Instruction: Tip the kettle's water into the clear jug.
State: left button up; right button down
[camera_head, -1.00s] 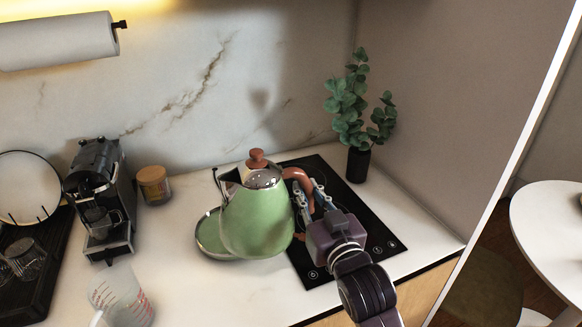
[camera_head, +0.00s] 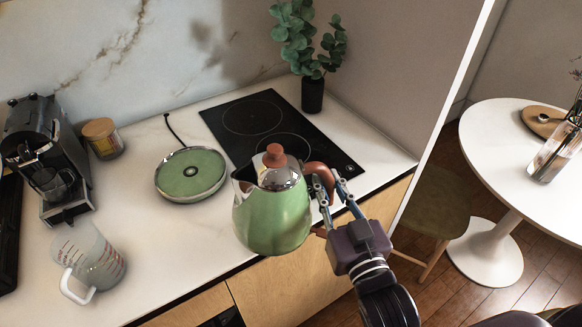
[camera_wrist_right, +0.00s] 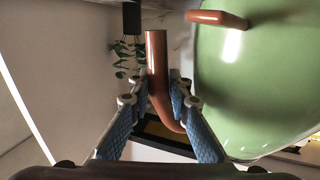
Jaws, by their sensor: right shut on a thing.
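The green kettle (camera_head: 270,215) with a brown lid knob and brown handle is held upright in the air near the counter's front edge. My right gripper (camera_head: 328,192) is shut on its handle; in the right wrist view the fingers (camera_wrist_right: 160,108) close around the brown handle (camera_wrist_right: 158,75), with the green body (camera_wrist_right: 255,80) to the right. The clear jug (camera_head: 92,258), with red markings and a white handle, stands on the counter at lower left, apart from the kettle. The kettle's water is not visible. My left gripper is not in view.
The round green kettle base (camera_head: 190,173) sits empty on the counter (camera_head: 150,215) between jug and hob. The black hob (camera_head: 265,130) lies behind the kettle. A coffee machine (camera_head: 45,155) and a lidded jar (camera_head: 103,138) stand at left. A plant (camera_head: 312,92) stands behind the hob.

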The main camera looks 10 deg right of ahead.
aim_at(85, 253)
jog(key=k+j+z, duration=0.1)
jog(key=j, duration=0.4)
jog(key=k+j, duration=0.25)
jog(key=j, duration=0.25)
jog(key=k+j+z, duration=0.15)
jog(key=j, duration=0.35)
jog(key=k+j+z, duration=0.1)
jog(key=j, duration=0.4)
jog(key=k+j, duration=0.35)
jog(key=k+j+z, duration=0.15)
jog(key=j, duration=0.4)
jog(key=k+j+z, duration=0.1)
jog(key=k+j, duration=0.2)
jog(key=j, duration=0.15)
jog(key=k+j, duration=0.25)
jog(key=j, duration=0.15)
jog(key=i, duration=0.5)
jog(key=z, duration=0.05)
